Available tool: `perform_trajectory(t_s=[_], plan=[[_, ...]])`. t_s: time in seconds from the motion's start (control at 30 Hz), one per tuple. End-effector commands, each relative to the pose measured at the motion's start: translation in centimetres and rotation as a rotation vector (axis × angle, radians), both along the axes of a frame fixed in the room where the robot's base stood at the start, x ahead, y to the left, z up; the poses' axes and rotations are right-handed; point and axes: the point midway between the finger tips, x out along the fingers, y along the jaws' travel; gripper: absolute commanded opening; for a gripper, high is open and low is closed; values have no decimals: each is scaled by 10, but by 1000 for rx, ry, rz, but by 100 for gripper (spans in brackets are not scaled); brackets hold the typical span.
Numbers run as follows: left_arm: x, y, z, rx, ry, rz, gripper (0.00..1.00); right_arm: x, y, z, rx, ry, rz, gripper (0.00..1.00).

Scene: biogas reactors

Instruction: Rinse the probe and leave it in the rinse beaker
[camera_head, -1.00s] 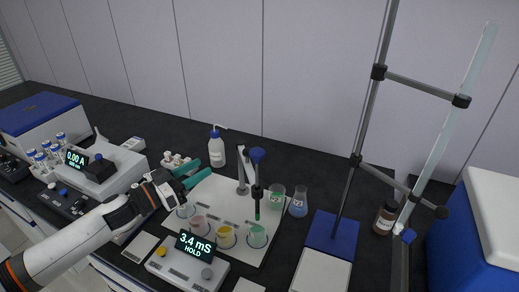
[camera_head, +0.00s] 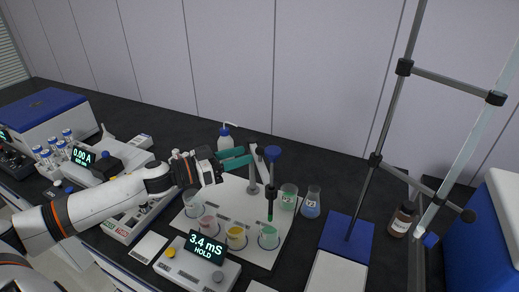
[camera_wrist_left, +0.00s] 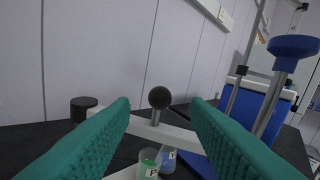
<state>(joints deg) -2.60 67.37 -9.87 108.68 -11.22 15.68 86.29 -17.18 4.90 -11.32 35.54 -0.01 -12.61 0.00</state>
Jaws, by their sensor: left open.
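The probe (camera_head: 271,184), dark with a blue cap and a green tip, hangs upright beside the grey stand (camera_head: 253,172). Its tip is over or in the rightmost front beaker (camera_head: 268,238); I cannot tell which. My left gripper (camera_head: 240,156), with teal fingers, is open and empty, left of the cap. A clear beaker (camera_head: 194,204), a pink one (camera_head: 208,222) and a yellow one (camera_head: 236,236) stand in the same row. I cannot read which is the rinse beaker. My right gripper is not in view.
A meter (camera_head: 196,264) reading 3.4 mS HOLD stands in front. A wash bottle (camera_head: 225,138) is behind. A tall stand with a blue base (camera_head: 345,237) is at right.

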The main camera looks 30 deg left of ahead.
Motion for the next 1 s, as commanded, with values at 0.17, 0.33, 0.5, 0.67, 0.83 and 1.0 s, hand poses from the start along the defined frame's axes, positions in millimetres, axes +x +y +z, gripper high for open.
perform_trajectory(t_s=[0.17,0.33,0.5,0.67,0.83,1.0], plan=[[19,-12,4,-3,-4,3,42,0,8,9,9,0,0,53],[34,-24,4,-3,-3,1,42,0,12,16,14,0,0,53],[45,-33,2,-1,-2,0,42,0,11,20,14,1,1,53],[49,-36,0,0,0,1,42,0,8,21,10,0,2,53],[49,-36,0,1,1,1,42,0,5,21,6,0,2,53],[49,-36,0,0,0,0,24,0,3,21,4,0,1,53]])
